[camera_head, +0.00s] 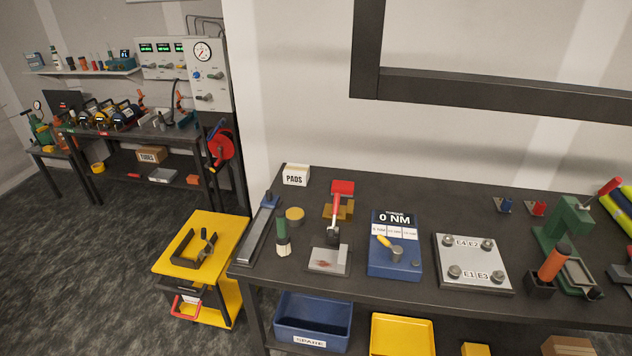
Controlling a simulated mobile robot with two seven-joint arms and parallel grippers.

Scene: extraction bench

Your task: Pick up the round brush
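A brush with a dark green handle and pale bristles (282,237) stands near the left end of the dark bench (330,286), bristles down. It looks like the round brush. It is beside a grey plate with a reddish smear (329,261) and in front of a short round yellow-brown piece (294,214). Neither of my grippers is in view.
A blue torque box (394,262) and a bolted plate (466,281) stand right of the brush. A long grey tool (262,228) lies to its left. A green press (566,222) is at the right. A yellow cart (176,263) stands off the bench's left end.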

